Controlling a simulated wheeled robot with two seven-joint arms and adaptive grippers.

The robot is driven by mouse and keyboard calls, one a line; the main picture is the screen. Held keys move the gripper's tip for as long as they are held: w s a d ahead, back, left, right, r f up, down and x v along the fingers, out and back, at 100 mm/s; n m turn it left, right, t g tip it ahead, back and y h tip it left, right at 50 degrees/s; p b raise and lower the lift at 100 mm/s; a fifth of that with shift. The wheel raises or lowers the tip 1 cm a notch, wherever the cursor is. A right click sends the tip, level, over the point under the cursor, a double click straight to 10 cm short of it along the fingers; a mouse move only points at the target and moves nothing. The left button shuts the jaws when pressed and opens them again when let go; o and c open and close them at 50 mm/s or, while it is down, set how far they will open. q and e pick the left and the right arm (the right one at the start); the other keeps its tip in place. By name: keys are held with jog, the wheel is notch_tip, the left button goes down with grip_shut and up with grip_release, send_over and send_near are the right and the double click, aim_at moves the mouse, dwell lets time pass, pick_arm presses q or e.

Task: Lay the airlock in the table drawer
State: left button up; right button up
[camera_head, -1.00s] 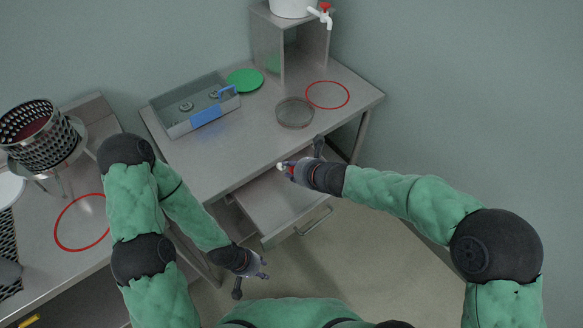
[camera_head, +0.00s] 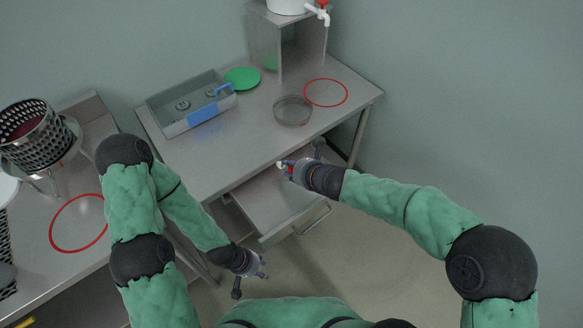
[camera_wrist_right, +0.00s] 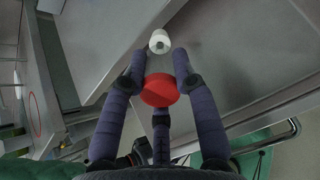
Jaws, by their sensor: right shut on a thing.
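The airlock (camera_wrist_right: 159,90) has a red cap and a white end, and shows between the fingers in the right wrist view. My right gripper (camera_head: 285,167) is shut on it and holds it over the table drawer (camera_head: 275,203). A small white tip of it shows in the head view. The drawer is pulled out below the table's front edge, and its visible floor is bare. Its handle (camera_head: 314,221) is at the front. My left gripper (camera_head: 254,278) is in front of the drawer, lower left; its fingers look apart with nothing between them.
On the table (camera_head: 235,148) stand a grey tray (camera_head: 165,116) with a blue handle, a green disc (camera_head: 242,77), a round glass dish (camera_head: 292,111) and a red ring (camera_head: 326,92). A perforated steel basket (camera_head: 34,137) and another red ring (camera_head: 78,223) are on the left bench.

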jog(key=shift+f+b, duration=3.75)
jog(key=shift+f, duration=1.35)
jog(key=o, duration=1)
jog(key=shift+c, duration=0.2)
jog(key=shift+v, duration=6)
